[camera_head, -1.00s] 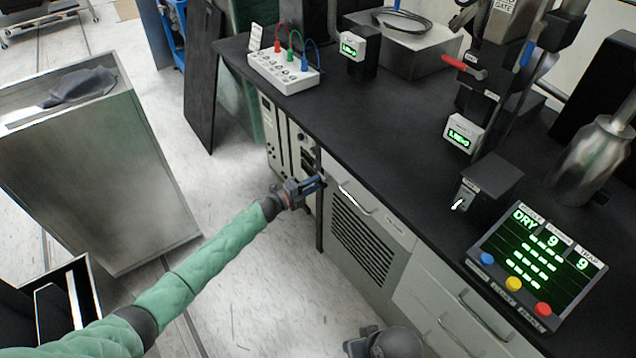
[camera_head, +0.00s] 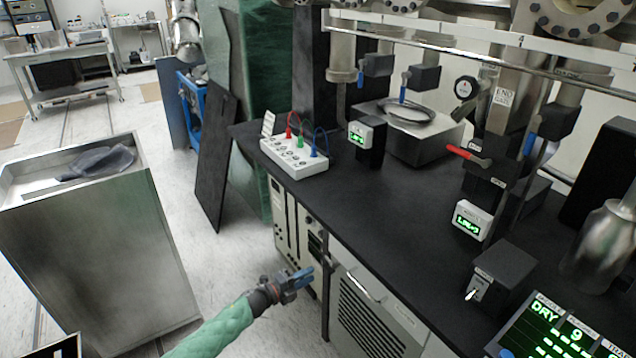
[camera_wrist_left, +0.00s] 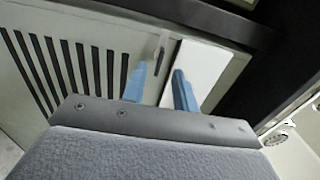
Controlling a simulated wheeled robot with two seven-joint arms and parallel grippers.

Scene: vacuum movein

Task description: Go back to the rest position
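My left gripper (camera_head: 298,279) reaches in from the bottom on the green-sleeved arm. It is in front of the lab bench, close to the cream rack unit (camera_head: 297,232) and the cabinet with the slatted vent (camera_head: 366,322). Its blue fingers stand apart with nothing between them in the left wrist view (camera_wrist_left: 160,88). In that view the slatted panel (camera_wrist_left: 60,62) and a handle are beyond the fingers. I cannot tell whether a finger touches the cabinet. My right gripper is not in view.
The black bench top (camera_head: 400,205) carries a white box with coloured cables (camera_head: 294,158), small green displays, a valve with a red handle (camera_head: 468,154) and a DRY panel (camera_head: 545,335). A metal bin (camera_head: 95,250) stands left. Pale floor lies between bin and bench.

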